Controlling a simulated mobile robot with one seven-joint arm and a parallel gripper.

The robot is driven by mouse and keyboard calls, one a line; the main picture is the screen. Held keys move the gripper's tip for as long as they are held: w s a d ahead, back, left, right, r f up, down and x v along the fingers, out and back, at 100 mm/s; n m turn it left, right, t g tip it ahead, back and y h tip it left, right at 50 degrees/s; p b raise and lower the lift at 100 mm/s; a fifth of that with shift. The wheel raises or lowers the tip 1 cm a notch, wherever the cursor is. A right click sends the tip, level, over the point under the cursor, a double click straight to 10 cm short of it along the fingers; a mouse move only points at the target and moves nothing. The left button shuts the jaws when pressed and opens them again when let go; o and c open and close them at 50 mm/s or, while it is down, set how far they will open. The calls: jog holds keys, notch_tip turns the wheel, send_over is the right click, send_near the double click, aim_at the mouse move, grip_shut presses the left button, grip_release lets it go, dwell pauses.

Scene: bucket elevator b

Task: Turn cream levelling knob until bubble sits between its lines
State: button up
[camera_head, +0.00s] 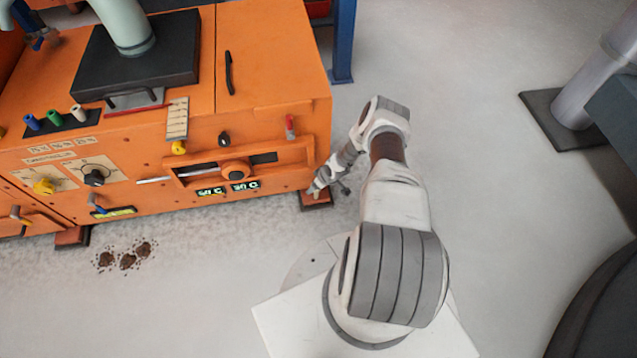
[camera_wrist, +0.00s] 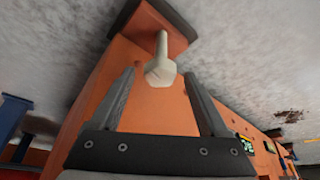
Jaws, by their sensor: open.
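The cream levelling knob (camera_wrist: 160,72) shows in the wrist view, with its pale stem running to a red-brown foot block (camera_wrist: 158,22) of the orange machine. My gripper (camera_wrist: 159,78) is open, with one finger on each side of the knob in this view. A gap shows between the knob and each finger; I cannot tell how deep the knob sits between the tips. In the head view my gripper (camera_head: 325,183) is at the machine's lower right front corner, just above the foot block (camera_head: 317,203). I cannot make out a bubble or its lines in either view.
The orange machine (camera_head: 270,55) fills the upper left, with a black knob (camera_head: 94,177), a yellow knob (camera_head: 44,186) and an orange slider knob (camera_head: 235,171) on its front. Dark debris (camera_head: 128,261) lies on the floor.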

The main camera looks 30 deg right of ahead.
jog(key=p+v, duration=0.7)
jog(key=v, duration=1)
jog(key=shift+r+p, duration=0.25)
jog(key=shift+p, duration=0.15)
jog(key=shift+s, duration=0.1)
